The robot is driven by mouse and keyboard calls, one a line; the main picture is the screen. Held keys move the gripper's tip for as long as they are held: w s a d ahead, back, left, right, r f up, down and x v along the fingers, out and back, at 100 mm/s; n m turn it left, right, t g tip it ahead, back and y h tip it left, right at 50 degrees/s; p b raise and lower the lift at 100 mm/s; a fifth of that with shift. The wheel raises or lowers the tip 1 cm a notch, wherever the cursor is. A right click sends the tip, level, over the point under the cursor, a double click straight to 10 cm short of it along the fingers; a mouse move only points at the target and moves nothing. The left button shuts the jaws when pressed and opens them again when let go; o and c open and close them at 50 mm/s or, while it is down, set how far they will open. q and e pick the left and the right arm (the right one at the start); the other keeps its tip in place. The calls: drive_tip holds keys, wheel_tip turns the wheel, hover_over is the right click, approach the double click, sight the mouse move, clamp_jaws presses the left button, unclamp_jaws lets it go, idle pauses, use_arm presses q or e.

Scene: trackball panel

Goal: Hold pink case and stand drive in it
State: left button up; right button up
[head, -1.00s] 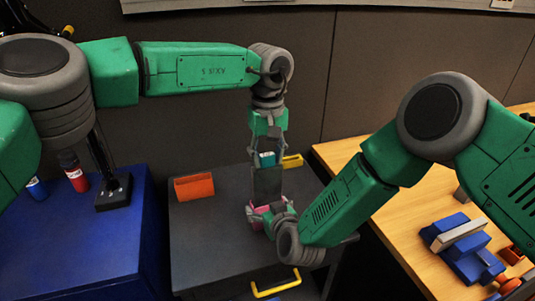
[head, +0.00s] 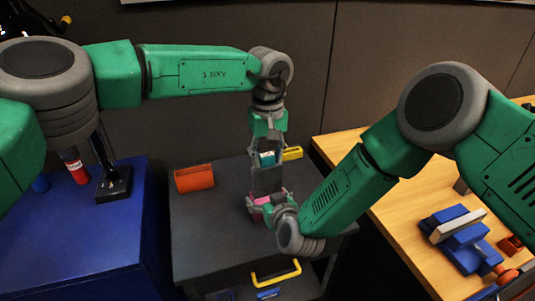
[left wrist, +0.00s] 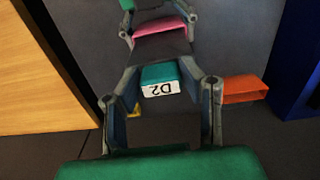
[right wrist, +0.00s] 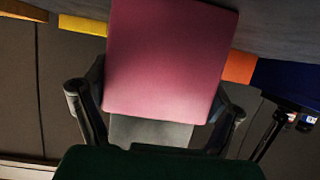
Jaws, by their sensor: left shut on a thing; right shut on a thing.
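The drive (head: 267,182) is an upright dark grey block with a teal end and a white label. In the left wrist view its teal end (left wrist: 158,75) reads D2. My left gripper (head: 268,161) is shut on the drive near its teal end, from above. My right gripper (head: 266,203) is low and shut on the pink case (head: 261,212), which also fills the middle of the right wrist view (right wrist: 170,55). The drive's lower end meets the top of the case in the head view. The case's opening is hidden, so I cannot tell how deep the drive sits.
An orange case (head: 194,179) stands at the left on the dark cabinet top (head: 210,215). A yellow piece (head: 292,153) lies behind my left gripper. A yellow handle (head: 275,274) is at the cabinet front. Blue blocks (head: 463,240) lie on the wooden desk at right.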

use_arm(q)
drive_tip(key=shift+f, duration=2.2)
drive_tip(key=o, duration=1.2)
drive_tip(key=shift+o, duration=0.2)
wheel_tip(320, 180, up, 12)
drive_tip(key=shift+w+f, duration=0.1)
drive_tip(key=shift+w, duration=0.05)
wheel_tip(320, 180, up, 11)
hover_over(267, 166)
drive_tip(key=w, duration=0.1)
drive_tip(key=shift+d, duration=0.15)
drive_tip(key=shift+w, duration=0.1)
use_arm(e)
drive_tip(key=o, duration=1.1)
